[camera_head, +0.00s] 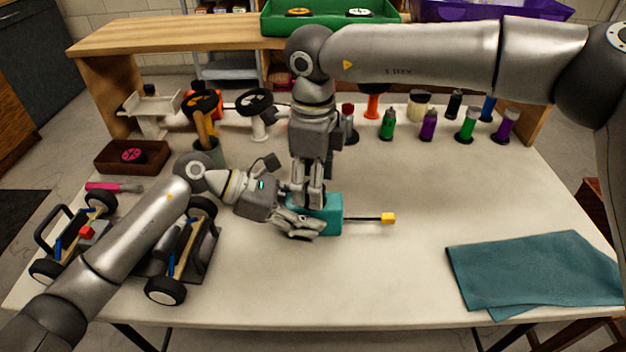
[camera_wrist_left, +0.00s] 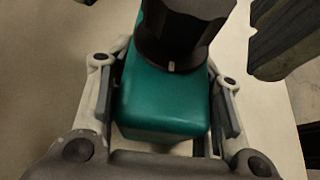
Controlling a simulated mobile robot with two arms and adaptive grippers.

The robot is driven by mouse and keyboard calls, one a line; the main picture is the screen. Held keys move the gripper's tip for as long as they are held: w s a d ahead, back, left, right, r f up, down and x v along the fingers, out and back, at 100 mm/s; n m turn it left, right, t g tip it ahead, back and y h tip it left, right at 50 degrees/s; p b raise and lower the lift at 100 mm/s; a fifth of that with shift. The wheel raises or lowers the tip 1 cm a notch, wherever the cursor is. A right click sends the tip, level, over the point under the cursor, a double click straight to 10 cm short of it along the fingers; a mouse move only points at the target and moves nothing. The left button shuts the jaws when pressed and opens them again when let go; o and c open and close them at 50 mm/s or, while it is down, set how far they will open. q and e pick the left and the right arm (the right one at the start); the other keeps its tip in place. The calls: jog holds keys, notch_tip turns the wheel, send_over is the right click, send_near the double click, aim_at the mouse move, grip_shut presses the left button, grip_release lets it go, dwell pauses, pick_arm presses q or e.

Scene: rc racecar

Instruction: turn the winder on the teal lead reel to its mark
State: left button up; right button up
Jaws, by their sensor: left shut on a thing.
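The teal lead reel (camera_head: 330,215) is a box-shaped body on the table's middle. In the left wrist view the teal body (camera_wrist_left: 165,105) lies between my left fingers. The black winder (camera_wrist_left: 183,35) sits on top of it, with a pale mark line on its side. My left gripper (camera_head: 300,226) is shut on the teal body from the left. My right gripper (camera_head: 308,200) points straight down at the reel's top, around or just above the winder. Its fingers largely hide the winder in the head view, so I cannot tell whether they grip it.
A dark rod with a yellow end (camera_head: 388,218) sticks out right of the reel. Two racecar chassis (camera_head: 185,250) (camera_head: 75,235) stand at left. Several bottles (camera_head: 428,125) line the back. A teal cloth (camera_head: 535,270) lies at right; the table's front middle is clear.

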jog(key=shift+f, duration=0.2)
jog(key=shift+c, duration=0.3)
jog(key=c, duration=1)
jog(key=shift+m, duration=0.3)
